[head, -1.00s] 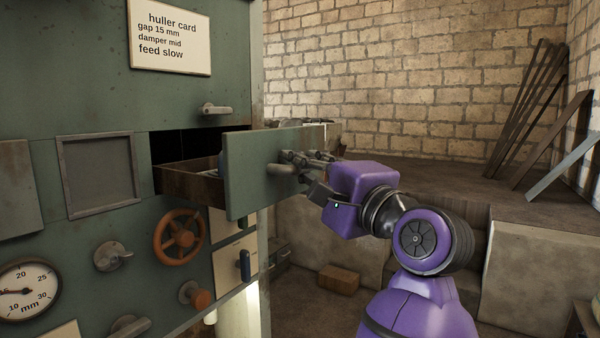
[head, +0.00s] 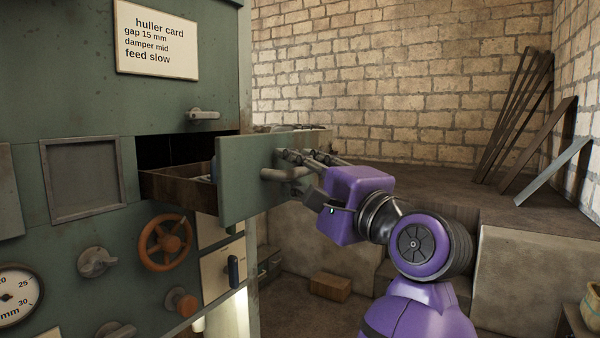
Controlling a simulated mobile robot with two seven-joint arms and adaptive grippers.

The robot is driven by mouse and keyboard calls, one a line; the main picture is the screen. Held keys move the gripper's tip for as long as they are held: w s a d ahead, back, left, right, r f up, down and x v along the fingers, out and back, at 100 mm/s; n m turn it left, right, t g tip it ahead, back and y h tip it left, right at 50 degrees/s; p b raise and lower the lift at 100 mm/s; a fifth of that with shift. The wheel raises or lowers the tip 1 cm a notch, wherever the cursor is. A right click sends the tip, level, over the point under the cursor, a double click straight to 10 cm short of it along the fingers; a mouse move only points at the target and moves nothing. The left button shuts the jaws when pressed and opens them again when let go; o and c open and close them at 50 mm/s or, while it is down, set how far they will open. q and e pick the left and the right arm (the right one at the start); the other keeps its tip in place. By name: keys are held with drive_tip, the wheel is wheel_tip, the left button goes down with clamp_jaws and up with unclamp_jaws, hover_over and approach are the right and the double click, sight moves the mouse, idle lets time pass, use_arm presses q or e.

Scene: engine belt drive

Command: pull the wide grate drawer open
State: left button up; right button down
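The wide grate drawer shows its green front (head: 240,185) standing well out from the green machine. Its brown side wall (head: 180,190) and part of its open inside are visible. A grey bar handle (head: 272,175) is on the front. The wrist and fingers hide the right part of the handle, and the exact contact is hard to see. My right gripper is not in view.
The machine face carries an orange handwheel (head: 165,243), a dial gauge (head: 15,293), knobs and a card (head: 156,40). A brick (head: 330,287) lies on the floor beyond my arm. Planks (head: 515,110) lean at the back right. The floor in front of the drawer looks clear.

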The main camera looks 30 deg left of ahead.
use_arm(q)
drive_tip(key=shift+d, duration=0.1)
drive_tip(key=v, duration=1.2)
drive_tip(key=shift+f, duration=0.1)
